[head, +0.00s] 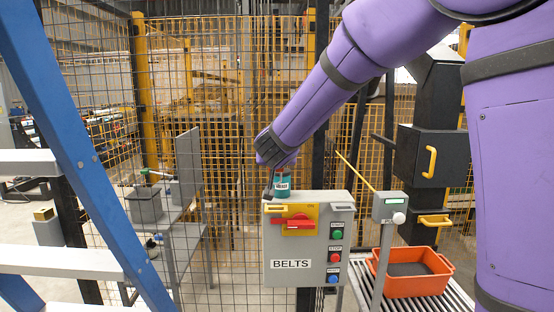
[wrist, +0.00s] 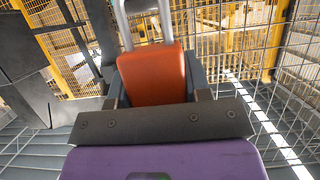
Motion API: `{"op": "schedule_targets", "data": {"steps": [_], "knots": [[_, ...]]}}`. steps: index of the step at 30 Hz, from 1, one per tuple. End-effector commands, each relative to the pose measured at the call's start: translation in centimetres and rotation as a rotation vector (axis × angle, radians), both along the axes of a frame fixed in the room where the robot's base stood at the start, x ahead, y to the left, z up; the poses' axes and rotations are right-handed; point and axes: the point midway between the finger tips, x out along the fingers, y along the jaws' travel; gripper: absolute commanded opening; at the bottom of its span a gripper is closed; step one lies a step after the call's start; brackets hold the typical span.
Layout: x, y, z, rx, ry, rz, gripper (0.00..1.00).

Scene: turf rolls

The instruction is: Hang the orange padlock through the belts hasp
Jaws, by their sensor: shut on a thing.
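The orange padlock (wrist: 152,76) is between the fingers of my gripper (wrist: 155,88) in the wrist view, its pale shackle pointing away from the gripper. In the head view my gripper (head: 278,168) points down above the top left of the grey BELTS box (head: 308,268). The padlock is mostly hidden there. The box front has a yellow plate (head: 312,209) with a red handle (head: 293,223) lying level. I cannot clearly make out the hasp or any contact between it and the shackle.
A teal labelled item (head: 281,188) is at the box top, just below my gripper. A small grey switch box (head: 389,207) on a post stands right of it. An orange crate (head: 414,284) sits on rollers at right. Wire mesh fencing (head: 225,120) runs behind.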

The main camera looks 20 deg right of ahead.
Motion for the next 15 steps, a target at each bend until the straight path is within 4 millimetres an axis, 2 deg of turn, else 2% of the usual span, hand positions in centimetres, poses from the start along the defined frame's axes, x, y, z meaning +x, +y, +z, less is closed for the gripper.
{"op": "schedule_targets", "data": {"steps": [8, 15], "knots": [[0.0, -0.1, 0.0, 0.001, 0.000, -0.001, 0.18], [0.0, 0.0, -1.6, -0.002, 0.003, -0.001, 0.18]]}}
